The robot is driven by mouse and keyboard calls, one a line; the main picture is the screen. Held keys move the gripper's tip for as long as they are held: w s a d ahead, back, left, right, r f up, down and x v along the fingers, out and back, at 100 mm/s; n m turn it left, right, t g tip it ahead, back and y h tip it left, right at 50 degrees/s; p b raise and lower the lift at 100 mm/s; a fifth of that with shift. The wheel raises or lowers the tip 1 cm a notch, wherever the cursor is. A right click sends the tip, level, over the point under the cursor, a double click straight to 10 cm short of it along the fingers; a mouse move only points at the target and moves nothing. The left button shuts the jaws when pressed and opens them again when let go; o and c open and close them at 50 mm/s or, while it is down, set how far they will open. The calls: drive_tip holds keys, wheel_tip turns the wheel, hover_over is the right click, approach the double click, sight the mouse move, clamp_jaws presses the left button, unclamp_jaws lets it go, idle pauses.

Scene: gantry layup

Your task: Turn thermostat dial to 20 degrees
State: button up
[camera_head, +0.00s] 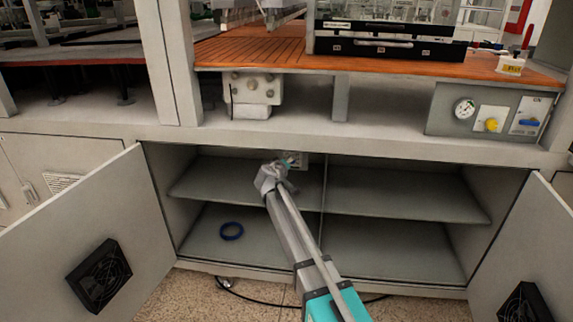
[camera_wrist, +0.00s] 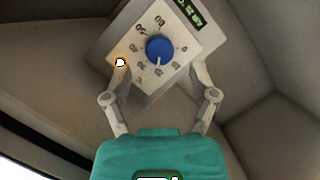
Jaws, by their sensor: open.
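The thermostat (camera_wrist: 183,22) is a pale square plate with a round blue dial (camera_wrist: 160,49), a printed number scale and a small dark display with green characters. The dial's pale mark points toward the bottom of the wrist picture; the exact value is too small to read surely. My gripper (camera_wrist: 163,75) is open, its two fingers apart on either side of the dial's lower part, and I cannot tell whether they touch it. In the head view my gripper (camera_head: 287,164) is inside the open cabinet, in front of the thermostat (camera_head: 302,160), which is mostly hidden.
The cabinet has shelves (camera_head: 410,197) and two open doors, left (camera_head: 95,215) and right (camera_head: 530,245). A control panel (camera_head: 490,117) is at upper right.

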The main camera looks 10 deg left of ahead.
drive_tip(key=shift+x, duration=1.4)
clamp_jaws()
drive_tip(key=shift+b, duration=0.3)
